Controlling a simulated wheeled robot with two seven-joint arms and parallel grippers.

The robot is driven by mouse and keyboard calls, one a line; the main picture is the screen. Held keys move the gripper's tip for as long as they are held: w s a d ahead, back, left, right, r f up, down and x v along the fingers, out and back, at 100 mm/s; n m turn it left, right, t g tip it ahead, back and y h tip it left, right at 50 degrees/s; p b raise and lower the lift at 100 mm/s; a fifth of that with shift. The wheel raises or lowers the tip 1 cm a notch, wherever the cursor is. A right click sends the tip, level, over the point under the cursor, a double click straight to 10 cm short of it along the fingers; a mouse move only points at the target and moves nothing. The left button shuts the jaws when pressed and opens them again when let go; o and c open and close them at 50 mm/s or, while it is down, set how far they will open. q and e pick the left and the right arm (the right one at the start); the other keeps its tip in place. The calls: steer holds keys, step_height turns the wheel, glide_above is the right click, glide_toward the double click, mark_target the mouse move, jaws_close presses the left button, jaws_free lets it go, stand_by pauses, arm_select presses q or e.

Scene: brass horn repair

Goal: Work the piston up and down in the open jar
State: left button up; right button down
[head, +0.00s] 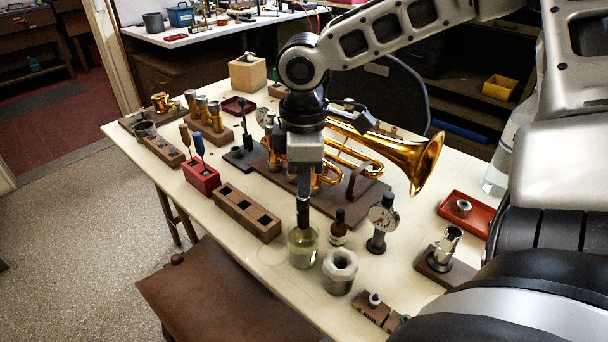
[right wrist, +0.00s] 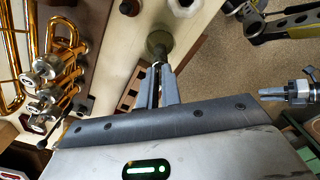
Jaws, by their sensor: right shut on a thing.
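The open jar (head: 302,252) is clear glass with pale yellow-green liquid and stands near the front edge of the bench. My right gripper (head: 304,197) points straight down above it, shut on the slim dark piston (head: 303,214). The piston is upright, with its lower end at the jar's mouth; how deep it reaches is hard to tell. In the right wrist view the jar (right wrist: 160,42) is just beyond the fingertips (right wrist: 158,68). The fingers hide much of the piston.
A dropper bottle (head: 338,228), a dial gauge (head: 382,222) and a white-topped metal pot (head: 340,270) stand close right of the jar. A wooden slotted block (head: 247,212) is to its left. The brass trumpet (head: 400,160) lies on a board behind. A red tray (head: 466,212) is at right.

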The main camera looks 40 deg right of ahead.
mark_target(304, 203)
stand_by(0.3)
steer(key=shift+f+b, duration=3)
steer(key=shift+f, duration=1.5)
steer(key=shift+r+p, duration=1.9)
steer(key=shift+p, duration=0.15)
steer(key=shift+f, duration=0.2)
steer(key=shift+f+b, duration=1.25)
steer(key=shift+f, duration=0.4)
steer(key=shift+r+p, duration=1.9)
steer(key=shift+p, duration=0.05)
steer(key=shift+f, duration=0.15)
